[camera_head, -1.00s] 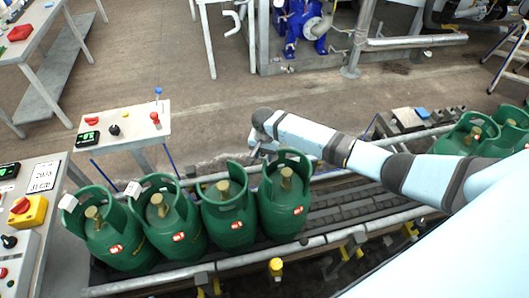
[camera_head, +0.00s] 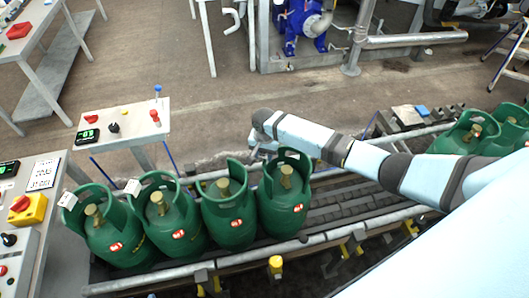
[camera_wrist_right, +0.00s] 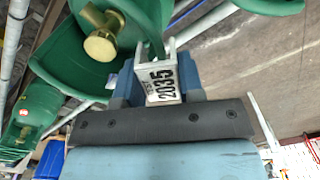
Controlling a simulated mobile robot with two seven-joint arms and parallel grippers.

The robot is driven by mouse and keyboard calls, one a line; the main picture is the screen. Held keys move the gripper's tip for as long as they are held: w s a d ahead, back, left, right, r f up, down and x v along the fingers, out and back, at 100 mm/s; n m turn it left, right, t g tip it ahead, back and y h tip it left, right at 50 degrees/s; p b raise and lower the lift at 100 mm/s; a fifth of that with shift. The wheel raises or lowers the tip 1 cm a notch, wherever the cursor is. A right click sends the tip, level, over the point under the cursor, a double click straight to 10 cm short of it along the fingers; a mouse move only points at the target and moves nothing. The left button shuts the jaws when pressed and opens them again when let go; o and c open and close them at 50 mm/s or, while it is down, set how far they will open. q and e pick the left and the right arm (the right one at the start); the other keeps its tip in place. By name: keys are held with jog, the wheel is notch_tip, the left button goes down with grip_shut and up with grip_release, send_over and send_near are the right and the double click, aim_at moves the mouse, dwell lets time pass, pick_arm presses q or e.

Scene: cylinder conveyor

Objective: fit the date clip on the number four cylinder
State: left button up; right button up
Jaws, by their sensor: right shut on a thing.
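Green gas cylinders stand in a row on the conveyor. The rightmost cylinder of this near row (camera_head: 284,210) is beside my right gripper (camera_head: 262,152), which is behind its collar in the head view. In the right wrist view my right gripper (camera_wrist_right: 158,88) is shut on a white date clip (camera_wrist_right: 162,82) marked 2035. The clip's forked end is at the edge of a green collar (camera_wrist_right: 148,18); I cannot tell whether it straddles the edge. A brass valve (camera_wrist_right: 101,44) is inside that collar. The clip is hidden in the head view. My left gripper is not in view.
The two leftmost cylinders carry white clips (camera_head: 68,199) (camera_head: 133,187) on their collars. The third cylinder (camera_head: 229,217) shows no clip. Conveyor rails (camera_head: 330,237) run along the row. More cylinders (camera_head: 466,132) stand at the right. A control stand (camera_head: 125,125) is behind the row.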

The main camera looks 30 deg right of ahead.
jog(key=shift+f+b, duration=0.7)
jog(key=shift+f, duration=1)
jog(key=o, duration=1)
jog(key=shift+r, duration=0.25)
notch_tip(320, 180, up, 13)
jog(key=shift+r, duration=0.15)
